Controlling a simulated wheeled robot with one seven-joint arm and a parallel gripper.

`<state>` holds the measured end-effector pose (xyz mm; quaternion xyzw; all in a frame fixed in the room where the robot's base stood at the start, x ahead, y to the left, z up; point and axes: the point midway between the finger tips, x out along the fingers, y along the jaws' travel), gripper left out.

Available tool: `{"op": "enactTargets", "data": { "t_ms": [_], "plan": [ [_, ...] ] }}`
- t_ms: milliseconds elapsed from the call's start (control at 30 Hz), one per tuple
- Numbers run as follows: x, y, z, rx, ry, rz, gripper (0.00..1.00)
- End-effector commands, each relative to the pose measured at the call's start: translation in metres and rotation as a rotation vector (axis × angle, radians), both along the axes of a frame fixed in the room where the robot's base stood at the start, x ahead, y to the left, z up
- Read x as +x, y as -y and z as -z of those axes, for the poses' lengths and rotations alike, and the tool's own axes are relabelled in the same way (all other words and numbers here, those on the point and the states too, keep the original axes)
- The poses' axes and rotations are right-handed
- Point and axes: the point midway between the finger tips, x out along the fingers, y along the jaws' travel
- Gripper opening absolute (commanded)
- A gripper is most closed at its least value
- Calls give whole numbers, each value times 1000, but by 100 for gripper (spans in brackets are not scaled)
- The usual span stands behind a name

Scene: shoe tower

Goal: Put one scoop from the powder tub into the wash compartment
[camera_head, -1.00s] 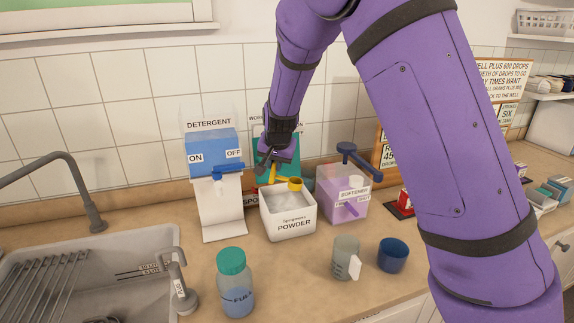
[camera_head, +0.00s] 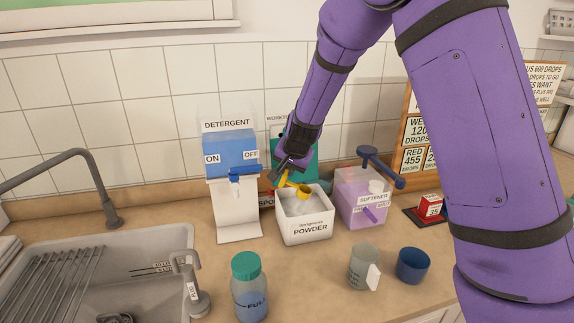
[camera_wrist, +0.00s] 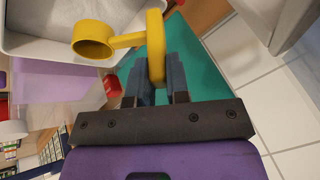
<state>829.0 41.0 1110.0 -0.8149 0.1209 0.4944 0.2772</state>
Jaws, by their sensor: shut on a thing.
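The yellow scoop (camera_head: 303,191) is in my gripper (camera_head: 288,178), at the back of the white powder tub (camera_head: 305,230). In the wrist view, the fingers of my gripper (camera_wrist: 160,85) are shut on the scoop's yellow handle (camera_wrist: 156,45). The scoop's round cup (camera_wrist: 92,40) reaches out over the tub, whose rim also shows in the wrist view (camera_wrist: 50,52). I see no powder in the cup, but its inside is only partly visible. White, lumpy powder (camera_head: 297,207) lies in the tub. I cannot make out a wash compartment in these views.
The detergent dispenser (camera_head: 232,165) stands left of the tub and the purple softener box (camera_head: 360,200) close on its right. A teal-capped bottle (camera_head: 248,290), a grey measuring cup (camera_head: 362,268) and a blue cup (camera_head: 412,266) stand in front. The sink (camera_head: 150,245) is at left.

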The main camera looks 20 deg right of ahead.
Motion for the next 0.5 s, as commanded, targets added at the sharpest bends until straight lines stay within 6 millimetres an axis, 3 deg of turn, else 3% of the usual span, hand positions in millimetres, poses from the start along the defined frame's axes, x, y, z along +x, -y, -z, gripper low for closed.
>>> {"op": "enactTargets", "data": {
  "t_ms": [233,500],
  "plan": [
    [-2,5,6,38,25,7,0],
    [-2,3,25,34,23,3,0]
  ]
}}
